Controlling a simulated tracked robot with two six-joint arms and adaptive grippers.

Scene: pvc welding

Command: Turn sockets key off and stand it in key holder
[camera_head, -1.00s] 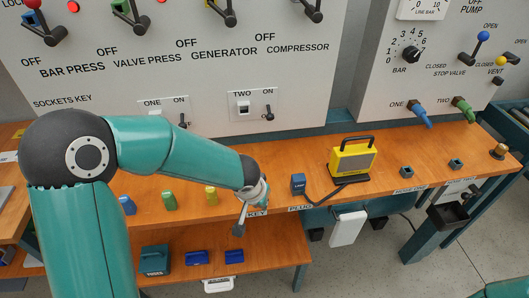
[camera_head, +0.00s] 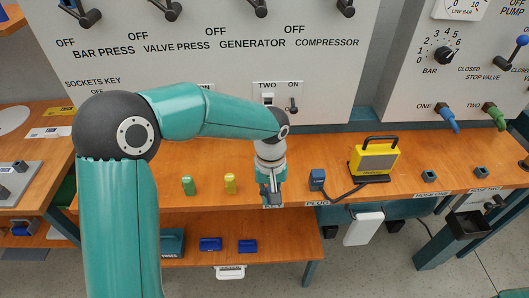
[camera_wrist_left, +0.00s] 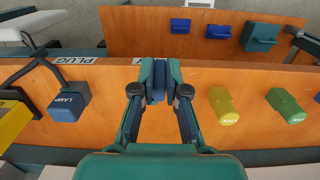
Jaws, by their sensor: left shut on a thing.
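My left gripper (camera_head: 271,192) points down at the front edge of the workbench, right at the KEY label (camera_head: 273,206). In the left wrist view the left gripper (camera_wrist_left: 159,78) is shut on a narrow dark blue piece (camera_wrist_left: 158,88), which appears to be the key. The fingers cover most of it and part of the label behind. I cannot tell whether it stands in the key holder or is just above it; the holder is hidden. The SOCKETS KEY lettering (camera_head: 92,83) shows on the panel, but its switch is hidden behind my arm. My right gripper is not in view.
A blue lamp plug (camera_head: 317,180) and a yellow lamp (camera_head: 375,160) stand right of the gripper. Blue boxes (camera_head: 210,244) lie on the lower shelf.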

